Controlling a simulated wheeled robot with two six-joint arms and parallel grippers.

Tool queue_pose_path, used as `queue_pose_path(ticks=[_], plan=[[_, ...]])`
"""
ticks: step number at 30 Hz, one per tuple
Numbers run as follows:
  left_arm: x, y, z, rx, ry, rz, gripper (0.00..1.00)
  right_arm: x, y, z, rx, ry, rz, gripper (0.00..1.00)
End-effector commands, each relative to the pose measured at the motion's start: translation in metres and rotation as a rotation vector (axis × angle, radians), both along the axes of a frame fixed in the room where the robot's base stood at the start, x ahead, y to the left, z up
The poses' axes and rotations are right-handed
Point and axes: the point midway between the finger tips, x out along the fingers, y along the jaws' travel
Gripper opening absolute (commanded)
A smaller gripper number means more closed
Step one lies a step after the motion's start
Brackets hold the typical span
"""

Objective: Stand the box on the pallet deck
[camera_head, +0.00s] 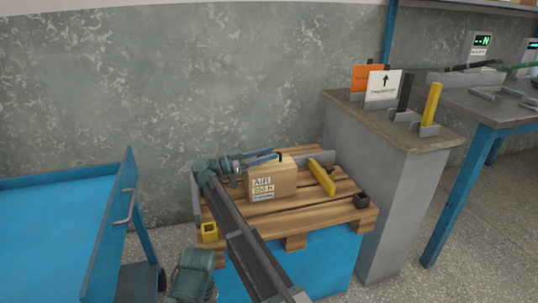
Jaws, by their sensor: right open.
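The box (272,184) is brown cardboard with a white printed label on its front. It stands upright on the slatted wooden pallet deck (295,221). My right gripper (257,165) is open at the box's left and back upper edge. One finger shows along the box's back top edge, and the box hides part of the gripper. I cannot tell whether the fingers touch the box. My left gripper is not in view.
A yellow bar (322,176), a small yellow block (209,232) and a black block (361,201) also sit on the pallet. A blue cart (60,235) stands at left. A grey pillar (385,200) with upright signs and bars stands at right.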

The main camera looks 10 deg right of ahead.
Motion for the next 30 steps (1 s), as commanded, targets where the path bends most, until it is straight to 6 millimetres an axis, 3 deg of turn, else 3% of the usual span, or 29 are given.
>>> queue_pose_path(ticks=[12,23,30], plan=[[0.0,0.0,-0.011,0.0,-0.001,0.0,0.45,-0.001,0.063,-0.011,0.0,0.0,0.002,0.45],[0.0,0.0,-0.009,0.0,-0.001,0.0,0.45,-0.002,0.067,-0.009,0.0,0.0,0.0,0.45],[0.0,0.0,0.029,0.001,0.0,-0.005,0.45,-0.002,0.067,0.029,0.0,0.0,0.0,0.45]])
